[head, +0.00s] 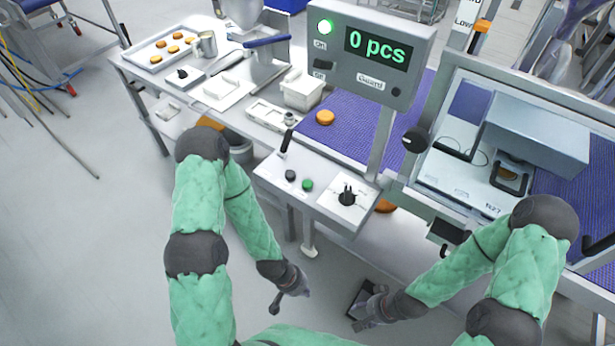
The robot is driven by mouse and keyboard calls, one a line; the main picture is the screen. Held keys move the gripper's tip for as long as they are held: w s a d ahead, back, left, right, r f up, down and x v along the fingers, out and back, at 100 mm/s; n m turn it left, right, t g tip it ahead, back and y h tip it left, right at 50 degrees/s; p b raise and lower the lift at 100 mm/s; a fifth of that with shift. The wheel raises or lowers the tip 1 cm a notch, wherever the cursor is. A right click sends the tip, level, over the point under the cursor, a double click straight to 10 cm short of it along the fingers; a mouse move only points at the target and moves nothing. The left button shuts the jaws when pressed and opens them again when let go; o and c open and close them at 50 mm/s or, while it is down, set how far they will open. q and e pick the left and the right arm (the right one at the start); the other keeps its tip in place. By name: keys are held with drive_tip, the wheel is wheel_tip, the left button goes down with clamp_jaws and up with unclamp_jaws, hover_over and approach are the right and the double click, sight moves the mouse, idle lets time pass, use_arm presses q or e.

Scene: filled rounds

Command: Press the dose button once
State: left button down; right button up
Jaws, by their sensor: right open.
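A grey control panel (315,187) stands in front of the belt in the middle. It carries a green button (308,185), a black button (291,175), a lever at its back left corner and a black rotary knob (347,196). No readable label shows which button is the dose button. My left gripper (279,297) hangs low in front of the panel, clear of the buttons; its fingers are too small and dark to read. My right gripper (362,304) is open and empty, low to the right, apart from the panel.
A display box (372,50) reads "0 pcs" with a lit green lamp. A purple belt (362,130) carries a round orange-brown piece (325,117). A framed machine (515,150) stands right. A tray of rounds (163,52) lies back left. Open floor lies left.

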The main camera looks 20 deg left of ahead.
use_arm(q)
drive_tip(key=w+a+r+m+t+p, duration=0.1)
drive_tip(key=w+r+m+p, duration=0.25)
drive_tip(key=r+p, duration=0.55)
drive_tip(key=w+a+r+m+t+h+p, duration=0.15)
drive_tip(key=w+r+p, duration=0.25)
drive_tip(key=r+p, duration=0.45)
drive_tip(key=w+r+m+t+y+p, duration=0.1)
drive_tip(key=w+r+m+p, duration=0.4)
drive_tip(key=r, duration=0.6)
wheel_tip(320, 180, up, 12)
drive_tip(key=m+t+h+p, duration=0.2)
drive_tip(key=m+p, duration=0.2)
drive_tip(key=m, duration=0.5)
hover_over(305, 185)
drive_tip(key=shift+f, duration=0.15)
drive_tip(key=shift+f, duration=0.15)
wheel_tip(305, 185, down, 9)
drive_tip(key=b, duration=0.7)
drive_tip(key=shift+r, duration=0.2)
drive_tip(key=shift+f, duration=0.15)
drive_tip(key=shift+f+b, duration=0.25)
drive_tip(key=shift+b, duration=0.2)
